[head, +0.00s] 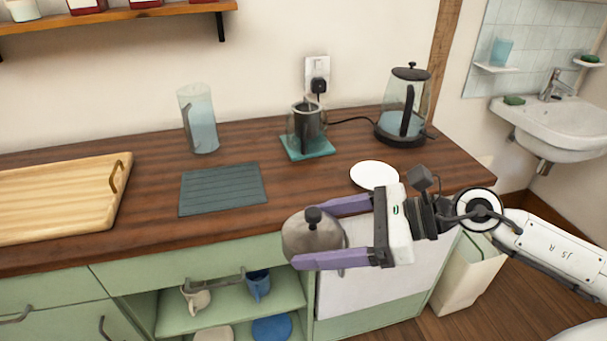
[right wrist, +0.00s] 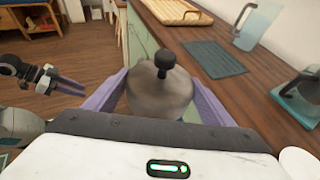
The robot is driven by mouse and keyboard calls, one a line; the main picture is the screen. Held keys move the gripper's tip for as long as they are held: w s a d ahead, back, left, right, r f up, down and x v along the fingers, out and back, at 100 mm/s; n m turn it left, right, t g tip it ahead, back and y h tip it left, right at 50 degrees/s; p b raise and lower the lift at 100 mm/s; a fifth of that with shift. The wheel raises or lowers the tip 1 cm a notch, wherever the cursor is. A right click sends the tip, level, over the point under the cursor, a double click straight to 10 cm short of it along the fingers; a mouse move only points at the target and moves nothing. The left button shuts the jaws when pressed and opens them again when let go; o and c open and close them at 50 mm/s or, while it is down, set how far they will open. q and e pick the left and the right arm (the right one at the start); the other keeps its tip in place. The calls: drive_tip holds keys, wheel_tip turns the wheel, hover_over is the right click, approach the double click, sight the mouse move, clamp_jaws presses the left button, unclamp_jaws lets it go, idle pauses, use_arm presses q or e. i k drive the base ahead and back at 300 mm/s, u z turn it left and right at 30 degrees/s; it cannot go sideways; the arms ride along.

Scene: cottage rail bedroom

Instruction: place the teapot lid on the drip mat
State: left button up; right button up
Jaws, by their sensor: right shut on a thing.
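The teapot lid (head: 312,241) is a grey metal dome with a black knob on top. My right gripper (head: 318,236) is shut on it, one purple finger on each side, and holds it roughly level in front of the counter's edge. The lid also shows between the fingers in the right wrist view (right wrist: 160,92). The drip mat (head: 222,188) is a dark teal ribbed rectangle lying bare on the counter, behind and left of the lid. It also shows in the right wrist view (right wrist: 214,58). My left gripper (right wrist: 68,86) appears only there, small, away from the counter.
A wooden tray (head: 60,198) lies left of the mat, and a clear jug (head: 198,120) stands behind it. A glass pot (head: 305,126) on a teal coaster (head: 318,151), a white plate (head: 374,174) and an electric kettle (head: 402,110) stand to the right. Mugs sit on the shelf below.

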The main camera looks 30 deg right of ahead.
sight(221, 187)
drive_tip(key=z, duration=0.55)
drive_tip(key=k, duration=1)
drive_tip(key=z, duration=0.85)
drive_tip(key=i, duration=1.35)
drive_tip(key=u, duration=1.6)
drive_tip(key=i, duration=0.45)
drive_tip(key=u, duration=0.5)
